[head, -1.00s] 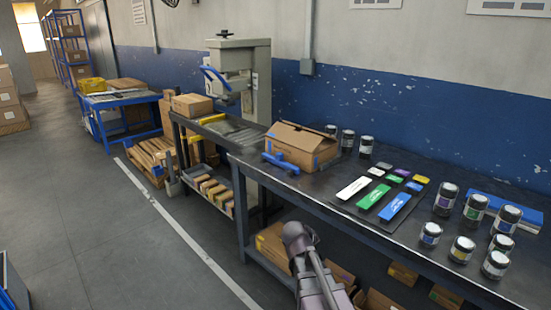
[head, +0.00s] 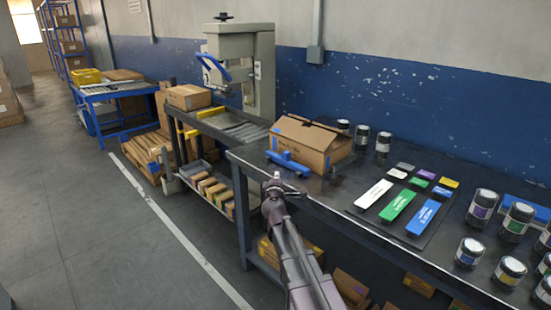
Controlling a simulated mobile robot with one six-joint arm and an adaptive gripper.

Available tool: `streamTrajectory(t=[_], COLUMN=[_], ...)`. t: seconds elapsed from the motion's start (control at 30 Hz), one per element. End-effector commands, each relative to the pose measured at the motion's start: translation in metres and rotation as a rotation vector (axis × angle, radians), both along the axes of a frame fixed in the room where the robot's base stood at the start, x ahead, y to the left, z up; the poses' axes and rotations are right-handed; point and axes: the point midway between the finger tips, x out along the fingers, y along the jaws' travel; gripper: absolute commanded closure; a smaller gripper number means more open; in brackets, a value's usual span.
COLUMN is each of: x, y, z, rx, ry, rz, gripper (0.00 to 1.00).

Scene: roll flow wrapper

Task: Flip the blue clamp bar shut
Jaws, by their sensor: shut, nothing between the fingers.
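A blue bar (head: 213,69) shaped like a looped handle is on the front of the grey upright machine (head: 262,72), beyond the table. It slants, with its upper end to the left; its hinge is too small to make out. My gripper (head: 284,185) is at the near edge of the dark table, well short of the machine and apart from the bar. Its fingers are shut with nothing between them.
A blue hand tool (head: 288,163) lies on the dark table (head: 330,184) just beyond my gripper, beside an open cardboard box (head: 305,143). Floor (head: 105,230) at left is clear.

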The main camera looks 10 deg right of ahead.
Motion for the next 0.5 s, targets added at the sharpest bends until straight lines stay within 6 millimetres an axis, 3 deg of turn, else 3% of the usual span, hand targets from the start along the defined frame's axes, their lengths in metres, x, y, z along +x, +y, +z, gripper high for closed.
streamTrajectory(t=[0.5], x=[0.005], y=[0.018], z=[0.001], rx=[-0.042], ry=[-0.005], rz=[0.049], gripper=[1.00])
